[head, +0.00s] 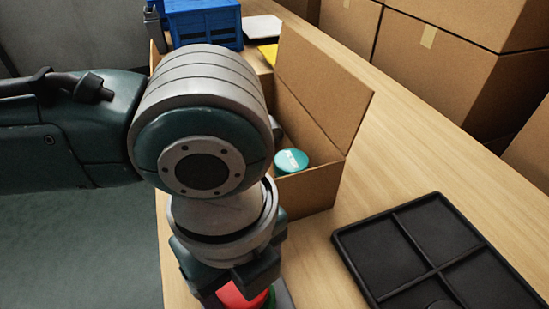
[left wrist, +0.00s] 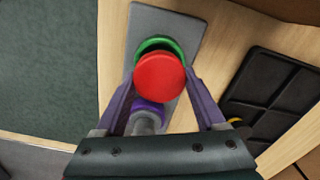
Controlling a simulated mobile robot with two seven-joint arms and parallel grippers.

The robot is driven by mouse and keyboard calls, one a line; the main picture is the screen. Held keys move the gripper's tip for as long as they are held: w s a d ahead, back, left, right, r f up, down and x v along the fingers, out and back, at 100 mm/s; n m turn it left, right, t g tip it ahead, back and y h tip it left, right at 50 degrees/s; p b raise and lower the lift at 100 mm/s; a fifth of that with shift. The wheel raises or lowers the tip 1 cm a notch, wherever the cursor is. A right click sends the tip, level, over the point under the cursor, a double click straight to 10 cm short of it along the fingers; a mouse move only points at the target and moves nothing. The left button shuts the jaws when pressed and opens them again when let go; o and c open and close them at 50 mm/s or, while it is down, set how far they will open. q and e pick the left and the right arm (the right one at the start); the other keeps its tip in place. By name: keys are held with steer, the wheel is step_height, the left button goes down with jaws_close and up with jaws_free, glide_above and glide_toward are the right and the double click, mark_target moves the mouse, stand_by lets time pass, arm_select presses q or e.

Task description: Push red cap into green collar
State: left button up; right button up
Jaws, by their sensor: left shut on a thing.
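The red cap (left wrist: 160,84) is between the fingertips of my left gripper (left wrist: 160,78), which is shut on it. The green collar (left wrist: 158,43) shows as a rim behind the cap's far edge, on a grey plate (left wrist: 178,22). The cap covers most of the collar; whether it touches or has entered it cannot be told. In the head view the cap (head: 238,295) shows red beneath my left wrist, with a little green of the collar (head: 269,300) beside it. My right gripper is out of view.
A purple ring on a grey fitting (left wrist: 148,112) stands near the cap on the plate. A black divided tray (head: 405,245) lies to the right. A blue crate (head: 204,24) is at the back.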

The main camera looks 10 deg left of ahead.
arm_select(q)
steer(key=shift+f, duration=0.6)
stand_by(0.3)
steer(key=shift+f, duration=0.25)
stand_by(0.4)
steer(key=shift+f, duration=0.15)
stand_by(0.6)
steer(key=o, duration=0.9)
steer(key=shift+a, duration=0.1)
steer(key=shift+c, duration=0.2)
steer(key=o, duration=0.4)
steer(key=shift+w, duration=0.1)
steer(key=shift+c, duration=0.6)
steer(key=shift+o, duration=0.7)
